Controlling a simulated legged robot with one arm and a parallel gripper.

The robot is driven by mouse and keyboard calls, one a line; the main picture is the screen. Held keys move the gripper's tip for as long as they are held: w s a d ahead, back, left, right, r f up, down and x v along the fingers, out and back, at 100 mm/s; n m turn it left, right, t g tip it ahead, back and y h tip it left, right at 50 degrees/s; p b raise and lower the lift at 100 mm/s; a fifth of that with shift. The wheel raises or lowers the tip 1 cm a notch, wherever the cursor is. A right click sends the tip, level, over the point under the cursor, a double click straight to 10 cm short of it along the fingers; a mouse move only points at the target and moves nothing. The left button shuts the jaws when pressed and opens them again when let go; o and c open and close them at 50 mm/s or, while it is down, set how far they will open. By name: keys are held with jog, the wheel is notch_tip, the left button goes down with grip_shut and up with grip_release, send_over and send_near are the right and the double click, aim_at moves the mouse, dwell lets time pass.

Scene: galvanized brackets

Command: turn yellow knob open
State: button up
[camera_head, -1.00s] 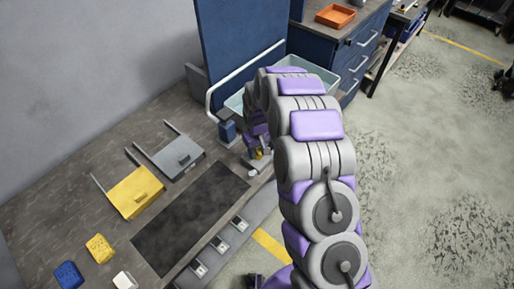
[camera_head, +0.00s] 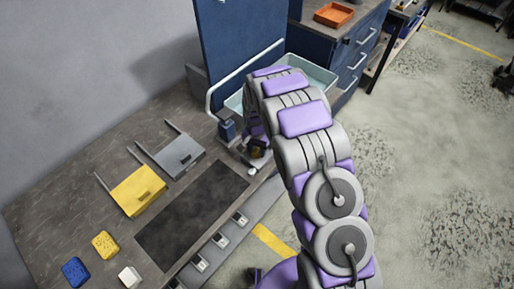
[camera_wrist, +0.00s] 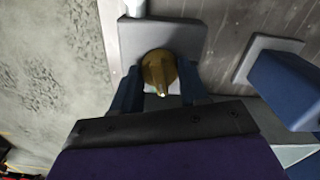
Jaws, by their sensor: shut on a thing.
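The yellow knob (camera_wrist: 158,70) sits on a grey square plate (camera_wrist: 190,35) in the wrist view, with a narrow ridge on its face pointing toward my gripper. My gripper (camera_wrist: 160,92) has one dark blue finger on each side of the knob and is shut on it. The fingertips partly cover the knob's sides. In the head view my gripper (camera_head: 256,150) is small, at the bench's right end by its front edge, and my arm hides part of this area.
A blue block on a grey plate (camera_wrist: 277,65) stands close to the right in the wrist view. In the head view, a white rail (camera_head: 245,75), a blue panel (camera_head: 240,50) and a pale bin (camera_head: 310,72) stand behind. Yellow (camera_head: 138,190) and grey (camera_head: 180,155) brackets lie left.

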aim_at(256, 149)
jog(key=shift+m, duration=1.6)
jog(key=o, duration=1.1)
jog(key=shift+a, duration=0.2)
jog(key=shift+c, duration=0.2)
jog(key=shift+d+r, duration=0.1)
jog(key=shift+r, duration=0.2)
notch_tip(256, 149, up, 17)
jog(key=p, duration=0.1)
jog(key=shift+f, duration=0.15)
